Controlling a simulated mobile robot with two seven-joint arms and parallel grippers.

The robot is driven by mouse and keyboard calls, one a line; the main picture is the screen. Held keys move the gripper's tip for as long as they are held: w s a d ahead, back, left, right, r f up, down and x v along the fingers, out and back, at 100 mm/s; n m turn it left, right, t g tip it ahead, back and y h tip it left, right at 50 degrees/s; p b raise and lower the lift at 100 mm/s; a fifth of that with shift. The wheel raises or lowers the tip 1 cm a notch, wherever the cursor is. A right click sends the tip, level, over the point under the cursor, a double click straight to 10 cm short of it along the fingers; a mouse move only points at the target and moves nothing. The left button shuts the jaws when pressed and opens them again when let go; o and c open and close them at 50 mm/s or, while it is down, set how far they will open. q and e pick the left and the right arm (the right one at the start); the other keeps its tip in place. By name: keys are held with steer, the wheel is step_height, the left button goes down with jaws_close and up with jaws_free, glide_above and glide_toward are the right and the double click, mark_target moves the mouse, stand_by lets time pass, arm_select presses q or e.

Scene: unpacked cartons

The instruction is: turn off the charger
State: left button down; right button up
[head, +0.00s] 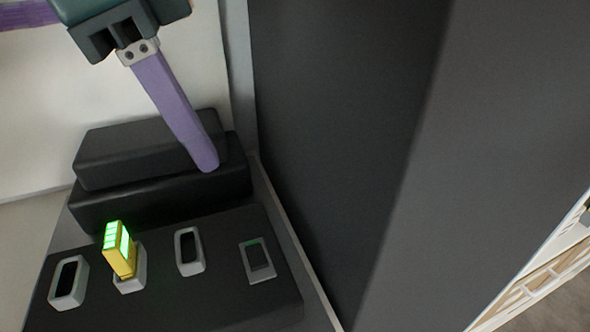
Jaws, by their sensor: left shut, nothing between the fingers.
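The charger is a dark unit with a raised back block (150,155) and a lower front panel (215,235). A yellow battery (119,251) with lit green segments stands upright in one of the grey-rimmed slots. At the panel's right is a grey-framed rectangle (257,261) with a green strip at its far end; it looks like a switch. My left gripper (207,165) comes down from the top with purple fingers. It is shut and empty, its tip over the raised block, behind the slots. I cannot tell whether it touches the block. My right gripper is not in view.
A tall dark grey panel (345,130) rises right beside the charger. A pale wall (40,110) stands behind on the left. Two empty grey-rimmed slots (68,283) flank the battery. A slatted pale crate (535,285) is at the lower right.

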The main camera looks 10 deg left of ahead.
mark_target(261, 259)
arm_select(q)
steer(key=x, duration=0.9)
steer(key=s+b+x, duration=0.1)
steer(key=x, duration=0.4)
steer(key=shift+a+f, duration=0.15)
steer(key=shift+a, duration=0.2)
